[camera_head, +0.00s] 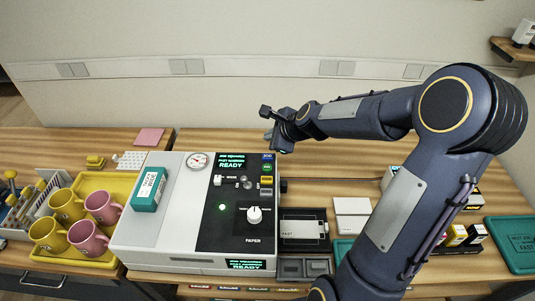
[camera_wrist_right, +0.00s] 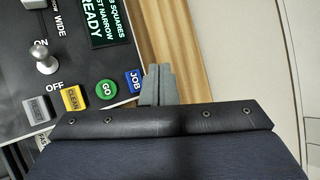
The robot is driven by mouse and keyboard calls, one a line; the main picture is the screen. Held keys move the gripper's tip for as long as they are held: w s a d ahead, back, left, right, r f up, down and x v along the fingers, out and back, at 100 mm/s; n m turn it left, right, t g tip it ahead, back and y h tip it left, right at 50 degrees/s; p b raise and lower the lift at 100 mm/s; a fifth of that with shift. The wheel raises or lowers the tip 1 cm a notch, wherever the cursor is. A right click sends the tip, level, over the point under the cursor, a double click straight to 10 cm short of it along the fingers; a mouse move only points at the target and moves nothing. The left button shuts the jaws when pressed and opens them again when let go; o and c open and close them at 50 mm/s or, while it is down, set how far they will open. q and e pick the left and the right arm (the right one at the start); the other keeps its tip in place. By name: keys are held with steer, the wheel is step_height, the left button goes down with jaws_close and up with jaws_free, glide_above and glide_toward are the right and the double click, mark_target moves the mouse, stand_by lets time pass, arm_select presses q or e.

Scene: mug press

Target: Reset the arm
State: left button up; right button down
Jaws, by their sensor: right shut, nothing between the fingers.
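My right arm comes in from the right in the head view. Its gripper (camera_head: 272,126) is in the air above the back right corner of the mug press (camera_head: 185,263). In the right wrist view my right gripper (camera_wrist_right: 160,72) shows as grey fingertips close together, shut with nothing held, beside the press's black control panel (camera_wrist_right: 20,65). The green GO button (camera_wrist_right: 107,90) and blue JOB button (camera_wrist_right: 133,80) are just left of the fingertips. A teal box (camera_head: 148,190) lies on top of the press. My left gripper is in neither view.
A yellow tray (camera_head: 118,187) with several yellow and pink mugs stands left of the press. A teal tray (camera_head: 512,243) lies at the far right. Small boxes (camera_head: 455,236) stand near it. The wall is behind the wooden counter.

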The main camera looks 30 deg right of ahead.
stand_by(0.5)
steer(key=s+a+r+n+g+y, duration=0.1)
steer(key=s+a+r+n, duration=0.55)
steer(key=s+n, duration=0.4)
steer(key=s+a+f+n+g, duration=0.1)
steer(key=s+a+n, duration=0.1)
steer(key=s+n, duration=0.4)
steer(key=s+a+f+n+g+y, duration=0.1)
steer(key=s+a+n, duration=0.2)
steer(key=s+n, duration=0.4)
steer(key=s, duration=0.4)
steer(key=shift+s+a+f, duration=0.15)
steer(key=shift+s+a, duration=0.05)
steer(key=shift+s, duration=0.05)
